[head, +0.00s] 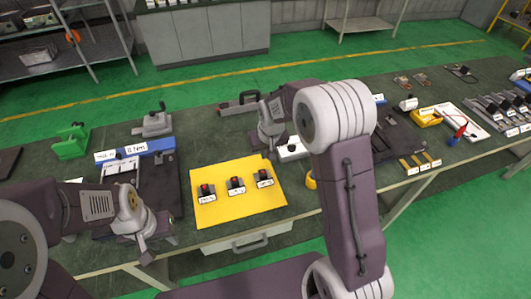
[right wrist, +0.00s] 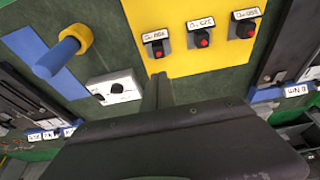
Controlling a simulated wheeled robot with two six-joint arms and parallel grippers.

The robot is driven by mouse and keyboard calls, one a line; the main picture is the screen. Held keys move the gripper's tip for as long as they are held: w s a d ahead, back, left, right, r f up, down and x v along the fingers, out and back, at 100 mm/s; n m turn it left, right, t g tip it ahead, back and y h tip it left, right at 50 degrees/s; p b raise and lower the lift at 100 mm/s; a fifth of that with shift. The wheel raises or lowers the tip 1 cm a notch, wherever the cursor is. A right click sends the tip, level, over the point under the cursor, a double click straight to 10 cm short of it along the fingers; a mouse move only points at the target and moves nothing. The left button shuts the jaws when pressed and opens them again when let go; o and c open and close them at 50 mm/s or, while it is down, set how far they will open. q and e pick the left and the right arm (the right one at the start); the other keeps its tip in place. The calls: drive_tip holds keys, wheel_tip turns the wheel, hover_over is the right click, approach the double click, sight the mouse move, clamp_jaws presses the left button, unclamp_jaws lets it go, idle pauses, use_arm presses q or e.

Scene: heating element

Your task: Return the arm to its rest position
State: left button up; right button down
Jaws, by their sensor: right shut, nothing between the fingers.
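My right arm reaches over the workbench in the head view, bent at the elbow. Its gripper (head: 268,147) is above the bench, just behind the yellow mat (head: 215,213). In the right wrist view the right gripper (right wrist: 160,78) is shut, its fingers together at the mat's edge in the picture, with nothing held. My left gripper (head: 145,252) hangs at the bench's near left, beside a dark tray; its fingertips are too small to read.
Three small labelled blocks with red buttons (head: 236,184) sit on the mat. A white two-knob box (right wrist: 115,87) and a blue-handled tool with a yellow collar (right wrist: 65,52) lie close to my right gripper. A green block (head: 71,143) stands at far left. More tools crowd the bench's right.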

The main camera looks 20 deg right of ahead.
drive_tip(key=shift+s+r, duration=0.2)
drive_tip(key=shift+w, duration=0.1)
